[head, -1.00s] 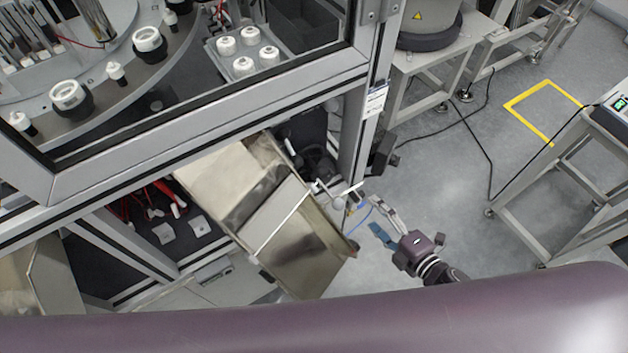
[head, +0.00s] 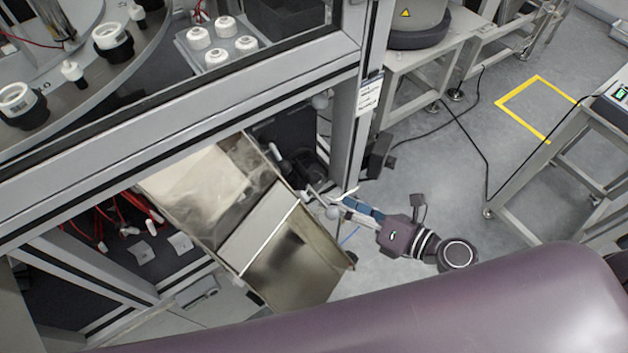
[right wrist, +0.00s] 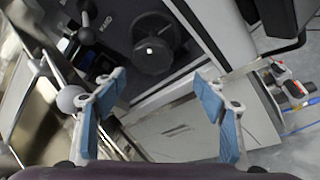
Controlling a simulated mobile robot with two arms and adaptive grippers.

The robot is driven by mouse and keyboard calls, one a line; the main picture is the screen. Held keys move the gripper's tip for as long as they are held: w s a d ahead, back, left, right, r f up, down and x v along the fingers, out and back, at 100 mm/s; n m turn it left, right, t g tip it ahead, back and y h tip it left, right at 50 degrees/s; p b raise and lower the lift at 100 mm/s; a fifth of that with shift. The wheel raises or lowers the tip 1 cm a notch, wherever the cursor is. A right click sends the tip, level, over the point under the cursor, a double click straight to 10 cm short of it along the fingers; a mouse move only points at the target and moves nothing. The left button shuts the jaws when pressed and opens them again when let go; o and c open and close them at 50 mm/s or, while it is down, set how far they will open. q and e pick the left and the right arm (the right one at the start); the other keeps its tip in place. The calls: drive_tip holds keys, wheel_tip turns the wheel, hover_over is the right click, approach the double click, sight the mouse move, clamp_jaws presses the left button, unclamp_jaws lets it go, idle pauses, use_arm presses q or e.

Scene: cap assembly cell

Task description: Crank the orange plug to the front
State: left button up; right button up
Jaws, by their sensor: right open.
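I cannot make out an orange plug in either view. My right gripper (head: 350,207) is open and empty, beside the cabinet post and the metal chute. In the right wrist view its two blue-padded fingers (right wrist: 162,88) are wide apart. Beyond them is a black round handwheel or knob (right wrist: 155,48) on a dark panel, in front of the opening and not between the pads. A grey ball-ended lever (right wrist: 72,98) stands close to the left finger; I cannot tell whether they touch. My left gripper is out of view.
The metal chute (head: 295,262) slopes out of the machine, left of my right gripper. The cabinet's upright post (head: 360,120) stands just behind it. The floor (head: 440,215) to the right is open.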

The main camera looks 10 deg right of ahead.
sight(316, 188)
drive_tip(key=w+a+p, duration=0.1)
drive_tip(key=w+a, duration=0.1)
drive_tip(key=w+a+p, duration=0.1)
drive_tip(key=w+a, duration=0.1)
drive_tip(key=w, duration=0.1)
drive_tip(key=shift+w+a+r, duration=0.1)
drive_tip(key=shift+w+a, duration=0.05)
drive_tip(key=shift+w+a+f, duration=0.3)
drive_tip(key=c, duration=1.2)
